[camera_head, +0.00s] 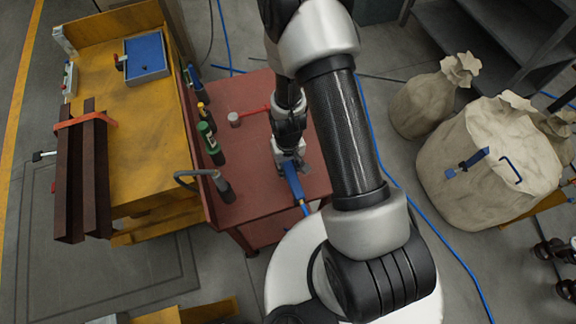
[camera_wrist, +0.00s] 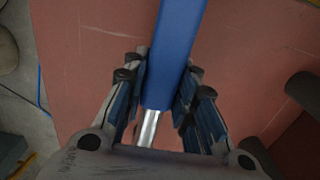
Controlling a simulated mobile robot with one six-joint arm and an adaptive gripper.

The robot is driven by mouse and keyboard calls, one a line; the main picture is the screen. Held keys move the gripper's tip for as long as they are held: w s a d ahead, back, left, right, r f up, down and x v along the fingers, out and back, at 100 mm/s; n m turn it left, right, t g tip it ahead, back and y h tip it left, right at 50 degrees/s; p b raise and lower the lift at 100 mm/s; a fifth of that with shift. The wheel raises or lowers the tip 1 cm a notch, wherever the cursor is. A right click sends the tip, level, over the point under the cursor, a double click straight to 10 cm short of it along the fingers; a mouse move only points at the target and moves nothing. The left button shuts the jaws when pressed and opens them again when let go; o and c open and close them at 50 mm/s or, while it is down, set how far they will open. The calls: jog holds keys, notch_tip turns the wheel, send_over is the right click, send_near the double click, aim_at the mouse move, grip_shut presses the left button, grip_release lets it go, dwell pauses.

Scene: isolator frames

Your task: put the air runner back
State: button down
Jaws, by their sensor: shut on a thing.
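The air runner, a long blue body with a silver metal end, is between my fingers in the wrist view (camera_wrist: 176,50). In the head view its blue body (camera_head: 293,184) points toward the near edge of the red table (camera_head: 262,180). My gripper (camera_head: 290,165) is shut on it over the right part of that table. In the wrist view the fingers (camera_wrist: 166,95) stand on both sides of the blue body near its silver end. Whether the air runner touches the table top or hangs above it, I cannot tell.
A small grey cylinder (camera_head: 234,119) and a red rod (camera_head: 255,111) lie farther back. A yellow bench (camera_head: 140,150) stands left. Large sacks (camera_head: 490,160) stand right. A blue hose (camera_head: 430,230) crosses the floor.

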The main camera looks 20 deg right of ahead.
jog(key=shift+f, duration=0.15)
jog(key=c, duration=1.3)
grip_release()
